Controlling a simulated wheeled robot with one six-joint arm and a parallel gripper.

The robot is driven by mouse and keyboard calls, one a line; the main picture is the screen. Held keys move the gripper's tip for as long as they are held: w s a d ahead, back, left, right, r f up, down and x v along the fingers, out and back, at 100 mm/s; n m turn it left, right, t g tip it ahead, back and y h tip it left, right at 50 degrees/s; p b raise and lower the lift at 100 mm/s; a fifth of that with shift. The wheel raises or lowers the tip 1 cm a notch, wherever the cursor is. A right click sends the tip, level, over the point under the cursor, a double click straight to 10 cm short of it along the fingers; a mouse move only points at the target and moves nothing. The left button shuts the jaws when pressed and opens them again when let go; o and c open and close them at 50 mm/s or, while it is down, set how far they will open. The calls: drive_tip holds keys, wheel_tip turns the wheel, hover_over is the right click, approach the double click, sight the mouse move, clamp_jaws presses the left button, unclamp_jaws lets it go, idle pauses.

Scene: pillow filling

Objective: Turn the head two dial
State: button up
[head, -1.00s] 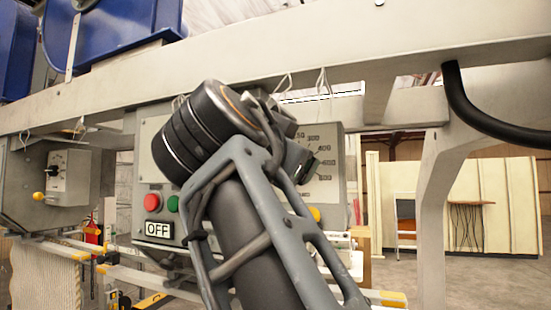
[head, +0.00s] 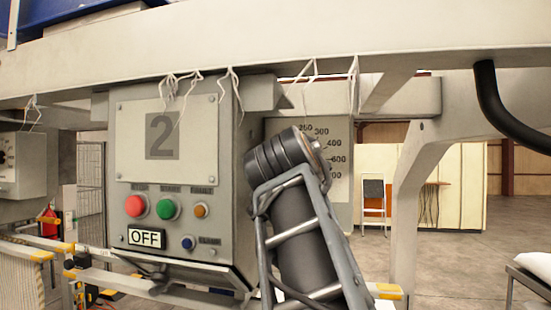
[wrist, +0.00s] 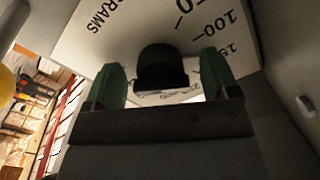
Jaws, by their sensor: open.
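The head two dial shows its scale face (head: 342,185) in the head view, a grey panel with printed numbers, partly covered by my arm. Its knob is hidden there. In the wrist view the black knob (wrist: 162,66) stands out from the pale scale plate (wrist: 140,25), which shows upside-down numbers and "GRAMS". My gripper (wrist: 160,80) is open, with one green finger on each side of the knob and a small gap visible on both sides. In the head view my gripper is hidden behind my wrist.
A grey control box (head: 165,170) marked "2" stands left of my arm, with an OFF sign (head: 147,238) and several coloured buttons. A pale beam (head: 270,45) runs overhead. A black hose (head: 505,110) hangs at the right. Another dial box (head: 25,165) is at far left.

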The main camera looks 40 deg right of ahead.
drive_tip(key=c, duration=0.9)
drive_tip(key=shift+n, duration=0.3)
drive_tip(key=shift+f+n+b, duration=0.1)
drive_tip(key=shift+n+b, duration=0.3)
drive_tip(key=shift+n, duration=0.2)
drive_tip(key=n+b, duration=0.1)
drive_tip(key=n, duration=0.3)
drive_tip(key=shift+s+d, duration=0.1)
drive_tip(key=shift+s, duration=0.1)
drive_tip(key=n, duration=0.6)
drive_tip(key=shift+s+d, duration=0.1)
drive_tip(key=o, duration=0.9)
